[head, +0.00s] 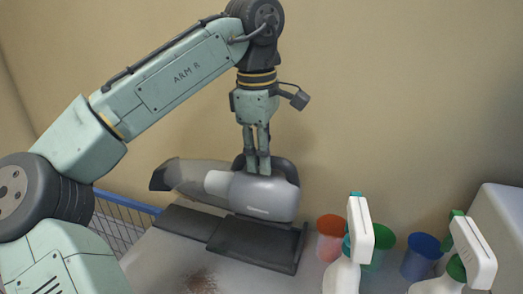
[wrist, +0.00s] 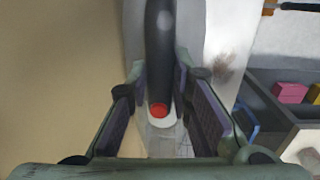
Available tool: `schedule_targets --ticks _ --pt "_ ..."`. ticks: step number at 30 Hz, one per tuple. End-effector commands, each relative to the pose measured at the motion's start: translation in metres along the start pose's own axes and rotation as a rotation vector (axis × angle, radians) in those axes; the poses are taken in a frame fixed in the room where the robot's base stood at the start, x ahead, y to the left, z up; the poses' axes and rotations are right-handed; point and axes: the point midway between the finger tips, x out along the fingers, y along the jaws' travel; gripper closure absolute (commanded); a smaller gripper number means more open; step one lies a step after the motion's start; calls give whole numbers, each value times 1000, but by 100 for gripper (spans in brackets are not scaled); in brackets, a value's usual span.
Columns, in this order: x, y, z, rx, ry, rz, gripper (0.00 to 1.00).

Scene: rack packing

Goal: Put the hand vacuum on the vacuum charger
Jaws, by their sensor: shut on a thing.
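The grey hand vacuum (head: 266,196) lies roughly level, its translucent nozzle pointing left in the head view. My gripper (head: 258,168) reaches down from above and is shut on its black handle. The wrist view shows the handle (wrist: 159,50), with a red button, between the two fingers (wrist: 159,75). The dark, flat vacuum charger (head: 262,243) is directly below the vacuum's body on the light surface. The vacuum's underside is at or just above the charger; I cannot tell whether they touch. The charger is not clearly visible in the wrist view.
White spray bottles (head: 356,245) (head: 471,258) stand at the right, with red (head: 330,238), green (head: 377,250) and blue (head: 422,257) cups near them. A blue wire basket (head: 125,208) is at the left. A wall stands close behind. A brown stain (head: 198,280) marks the front surface.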

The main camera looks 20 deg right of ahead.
Motion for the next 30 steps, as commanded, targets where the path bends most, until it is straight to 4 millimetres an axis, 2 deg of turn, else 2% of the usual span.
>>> schedule_targets --ticks 12,30 --pt "41 -2 -2 -1 1 3 100" --pt "86 -4 -3 2 0 1 100"
